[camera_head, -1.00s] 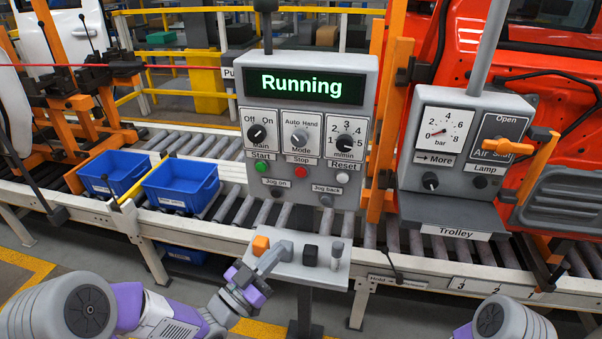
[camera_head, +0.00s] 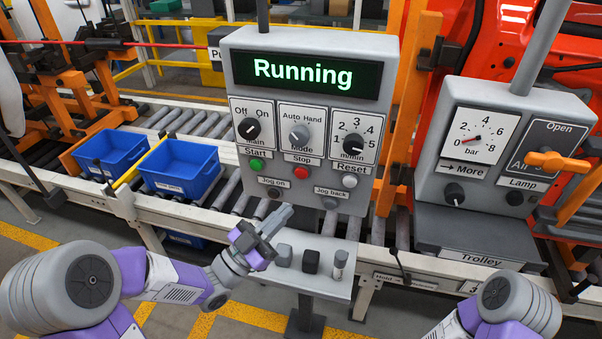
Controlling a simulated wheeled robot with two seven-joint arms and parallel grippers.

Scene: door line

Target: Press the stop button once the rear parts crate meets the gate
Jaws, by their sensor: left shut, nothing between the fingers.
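The red stop button (camera_head: 302,172) is on the grey control panel (camera_head: 240,85), under the "Stop" label; the display reads "Running". My left gripper (camera_head: 284,214) is shut and empty, in front of the panel's lower edge. In the picture its tips are below the stop button and look apart from it. Two blue crates stand on the roller conveyor, one at left (camera_head: 110,152) and one at right (camera_head: 183,168). A yellow bar (camera_head: 138,164), which looks like the gate, slants between them. I cannot tell whether the left crate touches it. My right gripper is out of view.
A small shelf (camera_head: 325,284) below the panel carries a dark block (camera_head: 311,262) and a grey post (camera_head: 340,264). Green start (camera_head: 256,165) and pale reset (camera_head: 349,181) buttons flank the stop button. A trolley panel (camera_head: 475,170) stands at right.

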